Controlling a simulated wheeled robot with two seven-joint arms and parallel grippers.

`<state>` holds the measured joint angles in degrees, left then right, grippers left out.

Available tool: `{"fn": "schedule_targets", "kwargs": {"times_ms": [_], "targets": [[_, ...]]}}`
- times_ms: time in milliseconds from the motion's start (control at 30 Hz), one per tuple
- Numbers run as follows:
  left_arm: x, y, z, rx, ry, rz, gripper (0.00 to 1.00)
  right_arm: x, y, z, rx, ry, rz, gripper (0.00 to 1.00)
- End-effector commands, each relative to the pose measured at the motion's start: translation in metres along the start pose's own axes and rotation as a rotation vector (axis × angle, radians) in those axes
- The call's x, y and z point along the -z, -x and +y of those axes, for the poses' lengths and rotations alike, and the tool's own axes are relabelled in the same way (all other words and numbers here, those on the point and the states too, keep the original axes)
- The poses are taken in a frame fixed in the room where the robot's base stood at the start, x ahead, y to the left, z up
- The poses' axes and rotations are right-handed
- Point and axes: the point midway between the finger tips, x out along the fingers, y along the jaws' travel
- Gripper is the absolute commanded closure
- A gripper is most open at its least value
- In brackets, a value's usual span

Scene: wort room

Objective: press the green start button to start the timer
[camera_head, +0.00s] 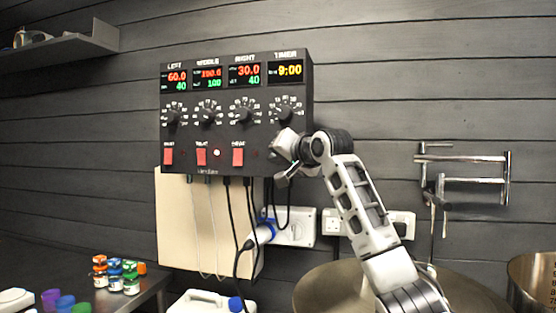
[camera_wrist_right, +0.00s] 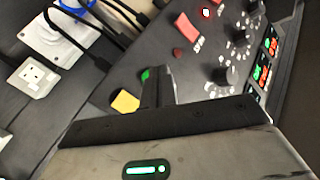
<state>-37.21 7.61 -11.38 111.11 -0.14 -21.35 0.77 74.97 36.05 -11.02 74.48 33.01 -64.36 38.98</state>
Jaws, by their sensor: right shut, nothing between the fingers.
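The black control panel (camera_head: 184,134) hangs on the wall, with its timer display (camera_head: 286,71) at the top right showing yellow digits that look like 9:00. My right gripper (camera_head: 280,160) is at the panel's lower right corner, below the timer knob, and covers the button area there in the head view. In the right wrist view my shut, empty fingers (camera_wrist_right: 159,84) point at the panel face. The green start button (camera_wrist_right: 145,74) shows partly beside the fingertips; I cannot tell whether they touch it. A yellow patch (camera_wrist_right: 125,102) lies beside it. My left gripper is out of view.
Red switches (camera_head: 237,156) and dials (camera_head: 243,114) fill the panel left of my gripper. Cables hang below it near a socket box (camera_head: 293,226). A large pot (camera_head: 330,290) stands below my right arm. Small coloured jars (camera_head: 115,275) stand on the left counter.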

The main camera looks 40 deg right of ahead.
Motion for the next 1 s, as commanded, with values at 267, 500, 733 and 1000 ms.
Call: {"fn": "schedule_targets", "kwargs": {"times_ms": [267, 500, 733, 1000], "targets": [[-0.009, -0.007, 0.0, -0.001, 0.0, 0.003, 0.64, -0.014, 0.015, -0.011, 0.004, 0.001, 0.001, 1.0], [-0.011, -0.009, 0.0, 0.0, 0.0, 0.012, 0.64, -0.024, 0.031, -0.022, 0.002, 0.001, 0.0, 1.0], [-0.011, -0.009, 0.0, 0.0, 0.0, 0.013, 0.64, -0.026, 0.035, -0.025, 0.0, 0.0, 0.0, 1.0], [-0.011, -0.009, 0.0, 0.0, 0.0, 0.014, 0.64, -0.026, 0.035, -0.025, 0.0, 0.0, 0.0, 1.0]]}}
